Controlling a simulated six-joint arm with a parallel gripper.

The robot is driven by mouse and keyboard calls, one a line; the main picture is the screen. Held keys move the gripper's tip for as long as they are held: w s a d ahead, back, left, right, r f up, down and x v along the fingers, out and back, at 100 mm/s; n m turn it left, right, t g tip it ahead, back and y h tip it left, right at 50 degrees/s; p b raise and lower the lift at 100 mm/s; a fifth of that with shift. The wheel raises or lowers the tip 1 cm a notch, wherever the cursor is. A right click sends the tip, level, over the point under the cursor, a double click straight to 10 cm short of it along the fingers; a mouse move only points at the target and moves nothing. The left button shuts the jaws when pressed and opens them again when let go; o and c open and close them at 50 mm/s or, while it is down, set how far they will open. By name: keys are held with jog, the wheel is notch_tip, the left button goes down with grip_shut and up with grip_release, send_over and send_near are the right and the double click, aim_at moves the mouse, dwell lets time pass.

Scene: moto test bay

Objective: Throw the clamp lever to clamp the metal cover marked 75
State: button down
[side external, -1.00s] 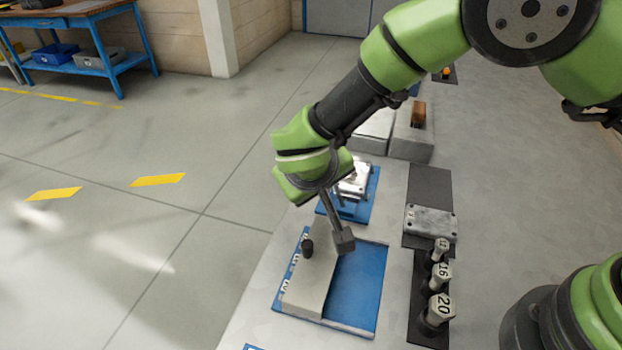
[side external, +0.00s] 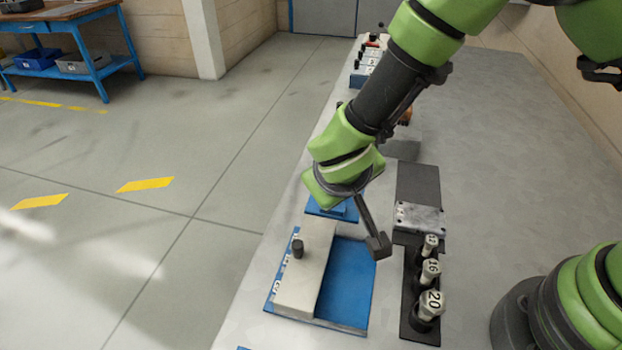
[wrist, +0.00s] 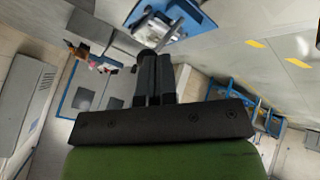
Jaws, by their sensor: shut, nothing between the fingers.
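In the wrist view my gripper (wrist: 155,70) is shut and empty, its fingers pointing at a blue-based fixture (wrist: 196,14). A pale metal part, apparently the cover (wrist: 152,27), sits on that fixture with grey bars beside it. I cannot tell which bar is the clamp lever, or whether the fingertips touch anything. No 75 is readable. In the side view my wrist hides the fingers and most of the small blue base (side external: 322,210). Another metal plate with holes (side external: 420,217) lies on a dark holder at the right.
A light block with a black knob (side external: 312,262) stands on a larger blue plate (side external: 346,292) in front. Numbered posts, including 16 (side external: 430,268) and 20 (side external: 431,302), stand in a black rack at the right. More fixtures (side external: 366,65) line the back.

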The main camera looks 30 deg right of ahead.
jog(key=shift+r, duration=0.8)
jog(key=a, duration=0.2)
jog(key=s+a+r, duration=0.1)
jog(key=a, duration=0.1)
jog(key=s+r, duration=0.5)
jog(key=s, duration=0.3)
jog(key=shift+s+d+r, duration=0.2)
jog(key=shift+s, duration=0.05)
